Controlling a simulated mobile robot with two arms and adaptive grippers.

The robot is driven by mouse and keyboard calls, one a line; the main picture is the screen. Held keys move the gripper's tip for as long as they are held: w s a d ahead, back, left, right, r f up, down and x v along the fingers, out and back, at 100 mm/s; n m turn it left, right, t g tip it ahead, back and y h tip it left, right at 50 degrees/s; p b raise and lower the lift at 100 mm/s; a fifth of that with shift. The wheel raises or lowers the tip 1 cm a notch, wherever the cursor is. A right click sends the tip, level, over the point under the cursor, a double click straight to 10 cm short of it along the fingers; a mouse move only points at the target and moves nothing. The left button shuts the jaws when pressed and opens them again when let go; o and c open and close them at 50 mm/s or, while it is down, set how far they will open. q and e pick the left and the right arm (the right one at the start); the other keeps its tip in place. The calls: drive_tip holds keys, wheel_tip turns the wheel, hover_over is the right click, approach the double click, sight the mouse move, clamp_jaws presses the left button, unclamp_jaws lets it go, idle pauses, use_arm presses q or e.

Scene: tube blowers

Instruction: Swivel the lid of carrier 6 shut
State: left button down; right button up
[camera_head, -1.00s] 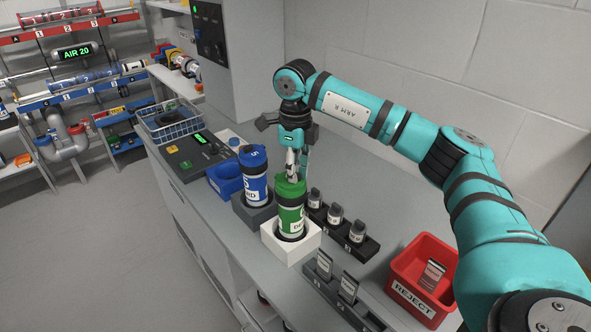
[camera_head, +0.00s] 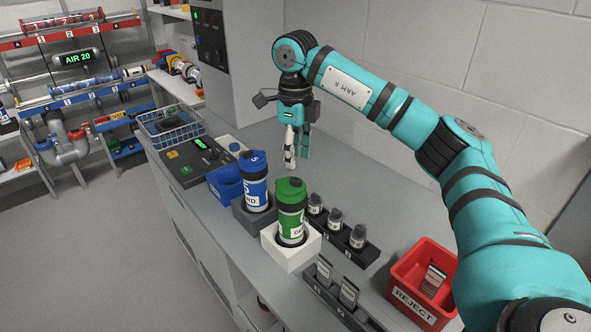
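A green carrier (camera_head: 292,223) with a white label stands upright in a white block holder (camera_head: 285,258) on the counter. Its green lid (camera_head: 290,188) sits over its top; I cannot tell whether it is fully lined up. A number on this carrier is too small to read. A blue carrier (camera_head: 256,192) with a blue lid stands upright in a dark holder (camera_head: 245,217) just behind left. My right gripper (camera_head: 296,160) hangs pointing down behind the green carrier, apart from its lid. Its fingers are parted with nothing between them. My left gripper is out of view.
A dark rack (camera_head: 355,252) with several small capped vials stands right of the green carrier. A slotted holder with labelled cards (camera_head: 347,292) lies in front. A red REJECT bin (camera_head: 420,283) is at right, a blue bin (camera_head: 226,184) at left. Counter behind the gripper is clear.

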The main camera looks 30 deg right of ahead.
sight(295, 179)
wheel_tip(295, 179, up, 6)
drive_tip(key=shift+f, duration=0.15)
idle(0.6)
